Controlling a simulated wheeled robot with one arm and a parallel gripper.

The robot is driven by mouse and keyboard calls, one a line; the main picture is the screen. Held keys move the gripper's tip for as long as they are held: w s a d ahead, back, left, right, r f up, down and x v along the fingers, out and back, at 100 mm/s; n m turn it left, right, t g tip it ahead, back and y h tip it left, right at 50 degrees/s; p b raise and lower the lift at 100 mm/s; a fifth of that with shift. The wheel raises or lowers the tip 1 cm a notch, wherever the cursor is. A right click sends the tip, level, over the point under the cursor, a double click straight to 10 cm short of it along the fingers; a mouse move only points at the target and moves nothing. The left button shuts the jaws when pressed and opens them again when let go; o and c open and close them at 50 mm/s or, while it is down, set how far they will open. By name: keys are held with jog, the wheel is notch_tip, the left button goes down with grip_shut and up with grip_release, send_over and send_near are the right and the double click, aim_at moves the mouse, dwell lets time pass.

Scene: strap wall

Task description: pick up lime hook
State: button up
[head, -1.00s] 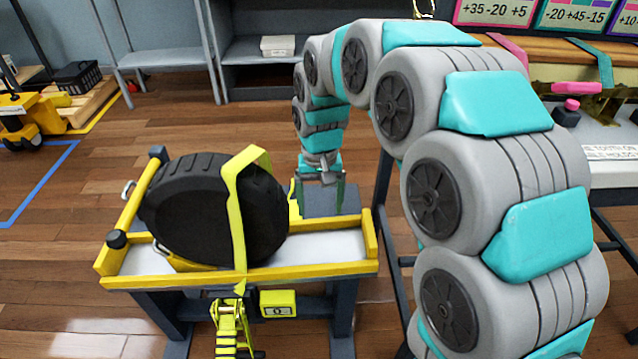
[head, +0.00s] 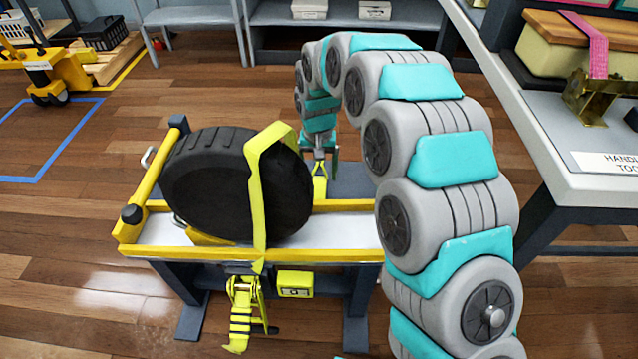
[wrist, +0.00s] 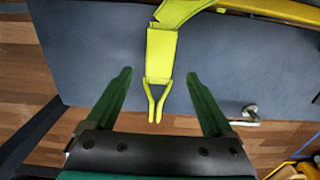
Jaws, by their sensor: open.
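The lime hook (wrist: 157,102) is a forked, two-pronged piece at the end of a lime strap (wrist: 162,55) in the wrist view. It hangs in front of a blue-grey panel, its prongs pointing toward my gripper. My gripper (wrist: 160,88) is open, with one green finger on each side of the hook and a gap to each. Nothing is held. In the head view my gripper (head: 319,172) is behind the yellow-framed stand, by the lime strap end (head: 320,187); the hook itself is hard to make out there.
A black tire (head: 225,185) sits on the yellow-railed stand (head: 330,253), with a lime strap over it. A lime ratchet (head: 242,305) hangs at the front. A metal handle (wrist: 250,113) is right of my gripper. A workbench (head: 560,150) stands at the right.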

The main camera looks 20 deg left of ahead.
aim_at(319, 184)
notch_tip(319, 184, down, 4)
jog(key=shift+f, duration=0.1)
grip_shut()
dwell(0.7)
